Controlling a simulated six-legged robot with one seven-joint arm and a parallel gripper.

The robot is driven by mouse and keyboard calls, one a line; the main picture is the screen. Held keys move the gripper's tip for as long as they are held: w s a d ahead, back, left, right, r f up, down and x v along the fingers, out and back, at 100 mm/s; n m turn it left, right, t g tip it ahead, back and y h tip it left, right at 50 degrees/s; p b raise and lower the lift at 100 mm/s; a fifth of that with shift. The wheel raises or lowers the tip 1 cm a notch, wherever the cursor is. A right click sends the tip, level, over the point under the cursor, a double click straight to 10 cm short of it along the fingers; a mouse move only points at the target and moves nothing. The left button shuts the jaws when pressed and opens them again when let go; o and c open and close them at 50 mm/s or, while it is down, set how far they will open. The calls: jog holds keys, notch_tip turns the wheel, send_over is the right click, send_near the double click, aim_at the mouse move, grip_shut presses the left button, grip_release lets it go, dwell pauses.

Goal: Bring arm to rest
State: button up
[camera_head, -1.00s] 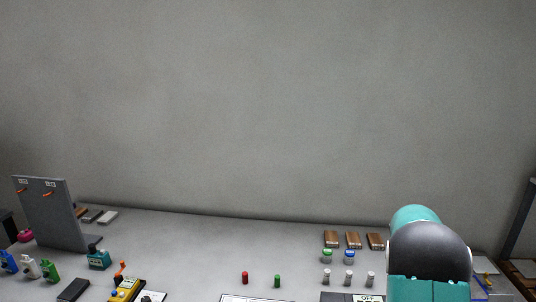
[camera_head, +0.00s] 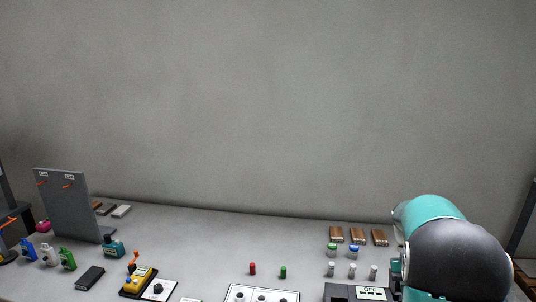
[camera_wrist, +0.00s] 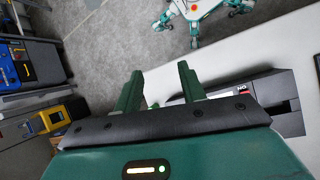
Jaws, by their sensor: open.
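My gripper (camera_wrist: 158,88) shows in the wrist view as two green fingers spread apart, with nothing seen held between them. Its fingertips point up the picture, over the edge of a light table top (camera_wrist: 265,60). A dark device (camera_wrist: 284,92) lies on that top just right of the fingers. In the head view my teal and dark arm link is at the lower right. My gripper is not visible there.
In the head view the grey table (camera_head: 200,235) carries a grey upright board (camera_head: 68,205), a red cylinder (camera_head: 252,269), a green cylinder (camera_head: 283,272) and several wooden blocks. Mid-table has open room. The wrist view shows grey floor (camera_wrist: 110,45) and a yellow device (camera_wrist: 48,120).

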jog(key=s+a+r+n+t, duration=0.1)
jog(key=s+a+r+t, duration=0.2)
jog(key=a, duration=0.5)
jog(key=s+a+r+n+t, duration=0.2)
jog(key=s+a+r+t, duration=0.2)
jog(key=s+a+t, duration=0.1)
jog(key=s+a+r+n+t, duration=0.2)
jog(key=s+a, duration=0.4)
jog(key=a, duration=0.4)
jog(key=shift+s+a+r+t, duration=0.3)
jog(key=shift+r+t, duration=0.55)
jog(key=shift+t, duration=0.25)
